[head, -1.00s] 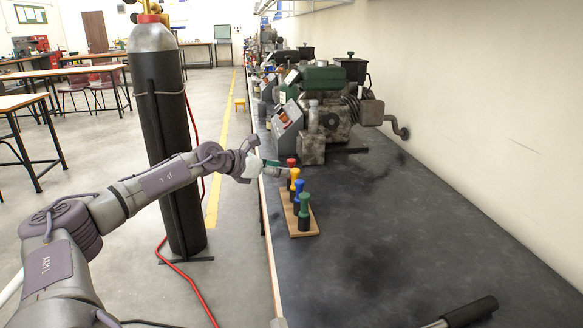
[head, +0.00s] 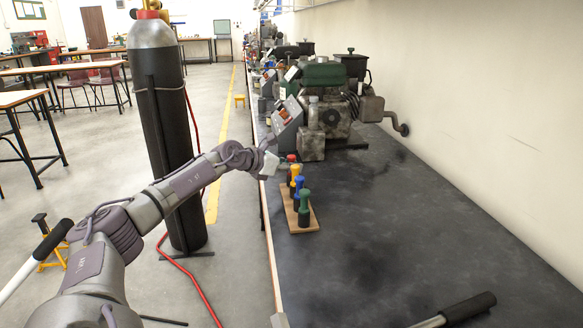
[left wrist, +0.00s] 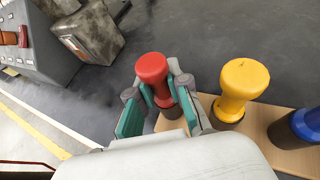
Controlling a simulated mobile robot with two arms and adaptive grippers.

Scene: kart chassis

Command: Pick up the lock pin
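No pin in view carries a label, so I cannot tell which one is the lock pin. A wooden block (head: 304,228) on the bench holds a row of pins: red (head: 291,158), yellow (head: 295,172), blue (head: 299,184) and green (head: 305,201). My left gripper (head: 281,166) is at the far end of the row, at the red pin. In the left wrist view, its teal-padded fingers (left wrist: 160,112) stand apart on either side of the red pin (left wrist: 153,70). A firm grip is not visible. The red pin is upright in the block. My right gripper is out of view.
The yellow pin (left wrist: 240,85) stands close beside the right finger. A green engine (head: 322,95) stands behind the block on the dark bench (head: 370,230). A tall gas cylinder (head: 163,130) stands left of the bench. Black-gripped handles show at lower left (head: 54,240) and lower right (head: 468,307).

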